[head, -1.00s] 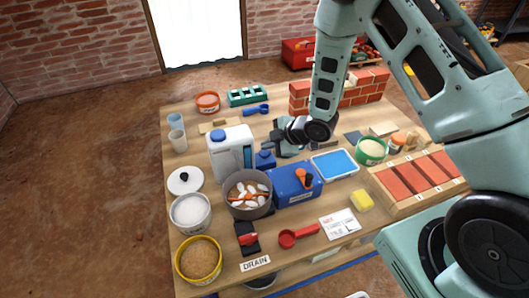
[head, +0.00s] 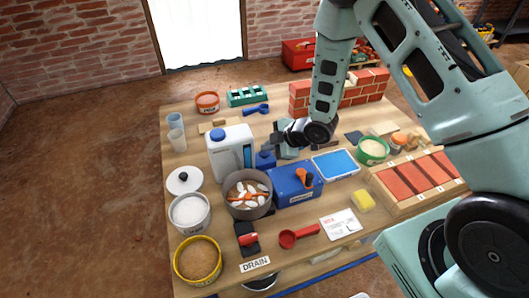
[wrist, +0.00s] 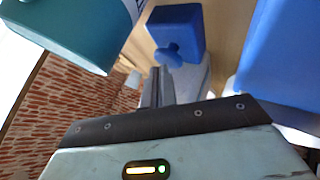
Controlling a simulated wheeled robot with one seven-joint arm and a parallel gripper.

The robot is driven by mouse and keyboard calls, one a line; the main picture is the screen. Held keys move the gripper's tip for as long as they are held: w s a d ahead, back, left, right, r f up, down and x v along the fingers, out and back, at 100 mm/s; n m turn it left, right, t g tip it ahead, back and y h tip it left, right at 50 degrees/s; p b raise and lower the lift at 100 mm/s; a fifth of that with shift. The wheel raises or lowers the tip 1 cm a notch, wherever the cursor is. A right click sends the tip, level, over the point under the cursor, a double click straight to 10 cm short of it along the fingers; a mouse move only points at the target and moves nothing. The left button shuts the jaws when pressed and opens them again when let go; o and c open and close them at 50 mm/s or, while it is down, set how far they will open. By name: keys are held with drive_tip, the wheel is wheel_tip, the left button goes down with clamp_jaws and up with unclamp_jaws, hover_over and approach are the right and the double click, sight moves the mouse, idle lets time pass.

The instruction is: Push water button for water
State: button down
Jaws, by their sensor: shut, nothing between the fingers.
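A small blue block (head: 265,160) with a round blue knob stands on the table, just right of the white jug with a blue cap (head: 230,150). The block and its knob (wrist: 172,54) also show in the wrist view, at the top middle. I take this knob to be the water button, but no label on it can be read. My gripper (head: 273,146) is shut and empty, just behind and above the block in the head view. In the wrist view its fingers (wrist: 158,75) point toward the knob. Whether they touch it cannot be told.
A blue box with an orange lever (head: 294,185) stands in front of the block. A grey pot with white pieces (head: 248,205) is in front of the jug. A blue-topped tray (head: 335,164) lies to the right.

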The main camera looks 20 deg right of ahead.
sight(268, 153)
drive_tip(key=shift+f+b, duration=0.35)
drive_tip(key=shift+f, duration=0.15)
drive_tip(key=shift+r, duration=0.1)
idle(0.5)
drive_tip(key=shift+r+p, duration=0.8)
drive_tip(key=shift+r, duration=0.25)
drive_tip(key=shift+r, duration=0.1)
wheel_tip(268, 153, up, 5)
drive_tip(key=p, duration=0.3)
drive_tip(key=shift+p, duration=0.4)
